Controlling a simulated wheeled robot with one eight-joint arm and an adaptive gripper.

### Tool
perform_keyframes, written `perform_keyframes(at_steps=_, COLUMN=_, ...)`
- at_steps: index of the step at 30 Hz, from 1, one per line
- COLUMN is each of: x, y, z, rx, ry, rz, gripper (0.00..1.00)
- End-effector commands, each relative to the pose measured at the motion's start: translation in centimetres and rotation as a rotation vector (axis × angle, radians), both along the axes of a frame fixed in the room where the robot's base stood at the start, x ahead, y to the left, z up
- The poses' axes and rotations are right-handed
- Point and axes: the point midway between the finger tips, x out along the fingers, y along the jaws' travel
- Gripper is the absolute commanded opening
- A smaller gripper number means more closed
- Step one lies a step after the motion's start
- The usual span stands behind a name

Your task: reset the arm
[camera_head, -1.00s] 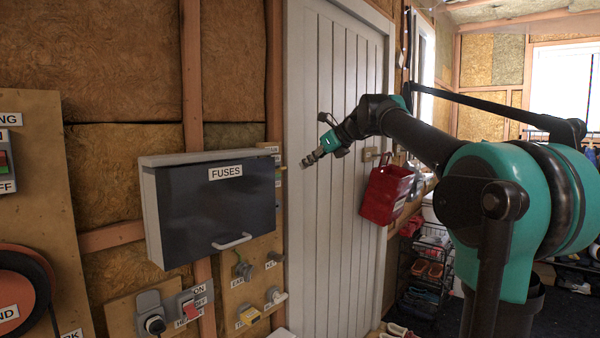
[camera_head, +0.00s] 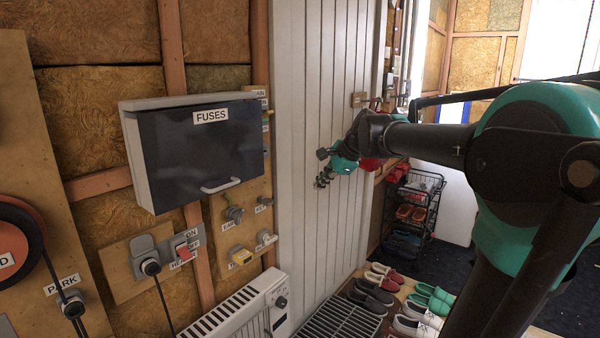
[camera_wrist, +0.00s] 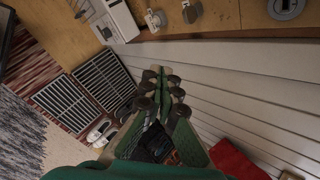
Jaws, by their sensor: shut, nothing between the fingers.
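My gripper (camera_head: 322,182) is at the end of my green and black arm, in front of the white plank door (camera_head: 318,130) in the head view. It points down and a little left and holds nothing. In the wrist view my gripper (camera_wrist: 160,80) shows its fingers drawn together, with the door boards beside it and the floor grates beyond. The fingertips look clear of the door, though the exact gap is hard to tell.
A fuse box (camera_head: 195,150) hangs left of the door, above switches and sockets. A white heater (camera_head: 245,308) and a floor grate (camera_head: 342,318) are below. Several shoes (camera_head: 385,285) and a wire rack (camera_head: 412,205) stand right. A red container (camera_wrist: 235,162) is near my gripper.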

Motion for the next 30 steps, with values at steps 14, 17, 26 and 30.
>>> perform_keyframes(at_steps=14, x=-18.8, y=-10.1, z=-24.2, rx=-0.774, ry=-0.193, rz=0.827, gripper=0.0)
perform_keyframes(at_steps=17, x=-22.2, y=-11.5, z=-27.0, rx=-0.87, ry=-0.196, rz=0.96, gripper=0.0)
perform_keyframes(at_steps=26, x=-25.4, y=-12.9, z=-29.5, rx=-0.957, ry=-0.192, rz=1.1, gripper=0.0)
perform_keyframes(at_steps=30, x=-25.4, y=-12.9, z=-29.5, rx=-0.957, ry=-0.192, rz=1.1, gripper=0.0)
